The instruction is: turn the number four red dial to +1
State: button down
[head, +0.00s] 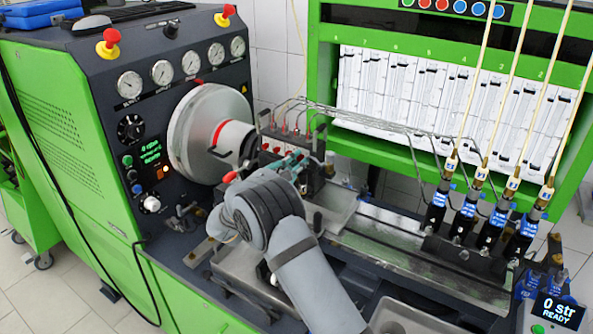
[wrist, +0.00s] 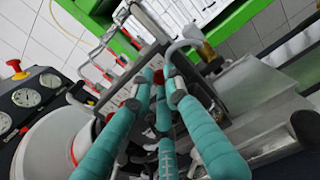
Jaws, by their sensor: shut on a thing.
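My gripper (head: 291,163) is at the pump block beside the large silver flywheel in the head view. In the wrist view, the teal fingers of my gripper (wrist: 158,80) close around a small red dial (wrist: 158,75), whose red end shows between the fingertips. The fingers hide most of this dial, and I cannot read its number or setting. Other small red dials (head: 265,147) show to the left of my fingers in the head view. My forearm and wrist hide part of the block's near side.
The silver flywheel (head: 200,130) is close on the left. Thin metal pipes (head: 375,128) arch over the block toward several blue-labelled injectors (head: 437,205) at the right. A small display (head: 558,312) reads "0 str READY". A metal rail bed (head: 400,245) runs below the injectors.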

jog(key=m+b, duration=0.6)
jog(key=b, duration=0.5)
jog(key=shift+f+m, duration=0.1)
jog(key=shift+m, duration=0.3)
jog(key=c, duration=1.7)
grip_release()
jog(key=shift+s+r+p, duration=0.1)
jog(key=shift+r+p, duration=0.1)
jog(key=shift+p, duration=0.2)
